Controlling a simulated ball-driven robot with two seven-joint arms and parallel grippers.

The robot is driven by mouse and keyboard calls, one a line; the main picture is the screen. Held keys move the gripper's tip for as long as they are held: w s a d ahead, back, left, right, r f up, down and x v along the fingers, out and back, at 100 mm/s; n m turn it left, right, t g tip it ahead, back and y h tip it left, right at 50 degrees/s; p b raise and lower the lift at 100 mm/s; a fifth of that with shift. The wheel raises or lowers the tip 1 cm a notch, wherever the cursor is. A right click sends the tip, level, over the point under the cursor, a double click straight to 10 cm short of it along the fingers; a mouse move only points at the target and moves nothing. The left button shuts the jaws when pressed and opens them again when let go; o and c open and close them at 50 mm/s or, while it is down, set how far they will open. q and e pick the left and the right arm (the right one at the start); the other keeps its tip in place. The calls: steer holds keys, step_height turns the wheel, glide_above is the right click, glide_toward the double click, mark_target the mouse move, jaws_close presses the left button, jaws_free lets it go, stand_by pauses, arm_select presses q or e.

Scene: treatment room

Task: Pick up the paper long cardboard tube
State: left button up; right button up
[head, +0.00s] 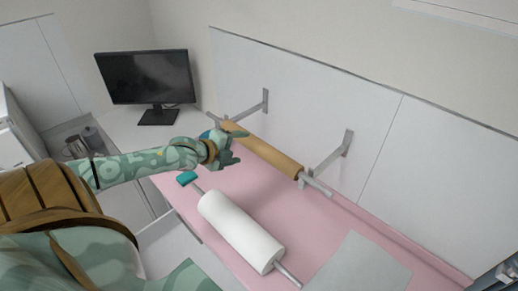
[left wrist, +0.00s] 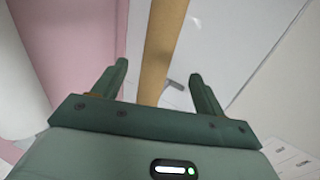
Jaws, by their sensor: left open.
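A long brown cardboard tube (head: 270,153) lies along a metal rod held by wall brackets above the pink surface. My left gripper (head: 238,148) is open at the tube's far left part, in front of it in the head view. In the left wrist view, the tube (left wrist: 160,50) runs between the two spread fingers of the left gripper (left wrist: 160,85). I cannot tell whether the fingers touch it. My right gripper is not in view.
A white paper roll (head: 240,230) on a rod lies in front of the tube. A teal block (head: 187,178) sits near the roll's left end. A grey sheet (head: 358,268) lies at the right. A monitor (head: 147,78) stands behind at the left.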

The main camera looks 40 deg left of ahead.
mark_target(253, 147)
arm_select(q)
steer(key=x, duration=1)
steer(key=shift+d+f, duration=0.1)
steer(key=shift+d, duration=0.15)
steer(key=shift+s, duration=0.15)
steer(key=c, duration=1.3)
